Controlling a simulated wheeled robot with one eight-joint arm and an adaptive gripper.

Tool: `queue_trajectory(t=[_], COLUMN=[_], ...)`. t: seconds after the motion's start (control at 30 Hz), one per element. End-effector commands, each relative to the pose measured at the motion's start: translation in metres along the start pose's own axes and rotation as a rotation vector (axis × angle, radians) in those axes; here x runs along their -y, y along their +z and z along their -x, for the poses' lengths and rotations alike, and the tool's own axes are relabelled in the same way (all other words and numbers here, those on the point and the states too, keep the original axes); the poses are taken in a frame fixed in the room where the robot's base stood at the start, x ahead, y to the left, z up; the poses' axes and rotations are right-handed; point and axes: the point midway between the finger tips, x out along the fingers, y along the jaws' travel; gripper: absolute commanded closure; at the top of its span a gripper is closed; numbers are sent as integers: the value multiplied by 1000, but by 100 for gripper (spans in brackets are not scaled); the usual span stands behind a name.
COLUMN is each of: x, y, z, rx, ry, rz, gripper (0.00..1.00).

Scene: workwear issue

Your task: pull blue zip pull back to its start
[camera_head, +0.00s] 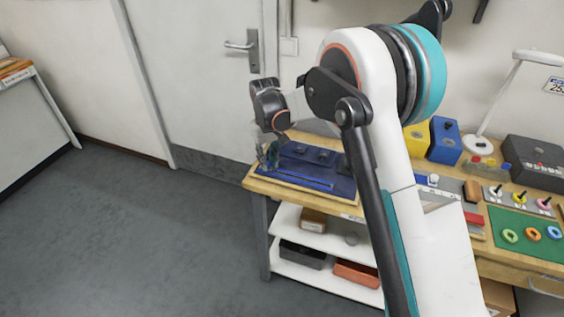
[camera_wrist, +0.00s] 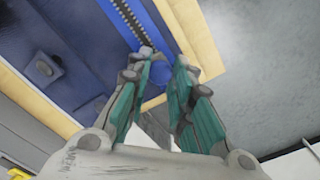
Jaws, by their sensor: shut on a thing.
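My gripper (camera_head: 268,154) is at the left end of the dark blue panel (camera_head: 325,162) on the wooden bench. In the wrist view my gripper (camera_wrist: 163,62) has its green fingers on either side of the blue zip pull (camera_wrist: 160,74). It is shut on the pull, which is partly hidden by the fingers. The dark zip teeth (camera_wrist: 131,20) run away from the pull toward the top of the wrist view. The zip lies along a blue strip near the panel's edge.
The bench edge (camera_wrist: 205,42) and grey floor (camera_wrist: 265,70) lie just beside the gripper. Dark blue snap tabs (camera_wrist: 42,66) sit on the panel. A yellow box (camera_head: 417,138), a blue box (camera_head: 444,142) and a green mat (camera_head: 500,240) stand farther right.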

Motion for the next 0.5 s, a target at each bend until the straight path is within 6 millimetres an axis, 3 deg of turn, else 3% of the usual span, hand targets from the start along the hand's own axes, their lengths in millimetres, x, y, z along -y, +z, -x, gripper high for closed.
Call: queue_trajectory(t=[0.33,0.37,0.4,0.43,0.5], x=[8,8,8,8,7], y=[-8,-8,-8,-8,-8], z=[0,0,0,0,0], rx=[-4,-4,-4,-4,-3], ry=[-1,-1,-1,-1,-1], rz=[0,0,0,0,0], gripper=[100,73,64,57,57])
